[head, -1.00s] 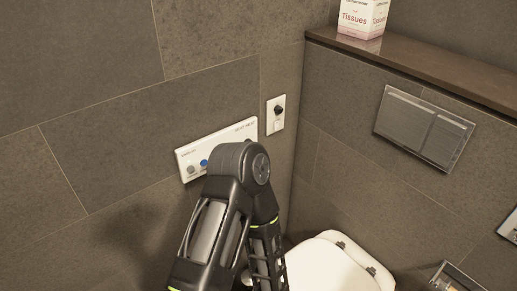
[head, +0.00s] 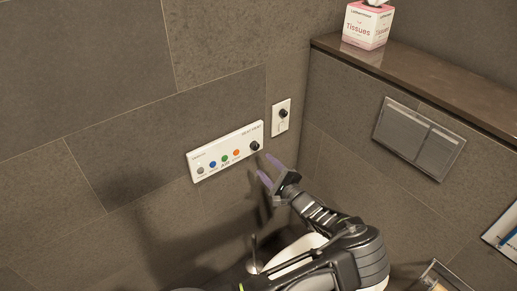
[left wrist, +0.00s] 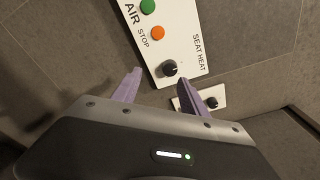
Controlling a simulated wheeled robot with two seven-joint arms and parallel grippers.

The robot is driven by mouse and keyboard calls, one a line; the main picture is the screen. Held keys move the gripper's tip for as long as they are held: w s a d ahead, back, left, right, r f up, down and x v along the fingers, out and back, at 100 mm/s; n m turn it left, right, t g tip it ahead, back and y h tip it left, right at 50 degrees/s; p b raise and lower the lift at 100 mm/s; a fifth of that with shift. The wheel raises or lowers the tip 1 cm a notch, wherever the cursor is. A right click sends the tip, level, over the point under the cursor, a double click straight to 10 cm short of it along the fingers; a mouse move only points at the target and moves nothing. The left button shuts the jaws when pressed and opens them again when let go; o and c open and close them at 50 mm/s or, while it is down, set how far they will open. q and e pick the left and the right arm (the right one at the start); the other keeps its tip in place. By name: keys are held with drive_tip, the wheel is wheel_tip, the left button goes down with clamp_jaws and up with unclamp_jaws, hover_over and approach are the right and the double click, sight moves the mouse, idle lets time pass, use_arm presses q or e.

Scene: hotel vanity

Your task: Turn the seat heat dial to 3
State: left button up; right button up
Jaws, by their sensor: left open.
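The seat heat dial (head: 255,146) is a small black knob at the right end of a white wall panel (head: 208,163). In the left wrist view the dial (left wrist: 169,69) sits under the words SEAT HEAT, beyond the gap between my fingertips. My left gripper (head: 266,171) is open and empty, with purple fingers, just below and right of the dial and apart from it. In the left wrist view its fingers (left wrist: 160,78) point toward the panel. The dial's setting is too small to read. My right gripper is not in view.
A smaller white plate with a black knob (head: 283,113) is on the wall right of the panel. Coloured buttons (head: 225,158) line the panel. A toilet (head: 300,247) stands below, partly hidden by my arm. A tissue box (head: 366,27) sits on the ledge (head: 430,75).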

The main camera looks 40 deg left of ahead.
sight(256, 148)
use_arm(q)
drive_tip(key=shift+w+d+r+t, duration=0.35)
drive_tip(key=shift+w+r, duration=0.25)
drive_tip(key=shift+r, duration=0.1)
drive_tip(key=shift+p+x, duration=0.85)
drive_tip(key=shift+x, duration=3.1)
drive_tip(key=shift+s, duration=0.15)
clamp_jaws()
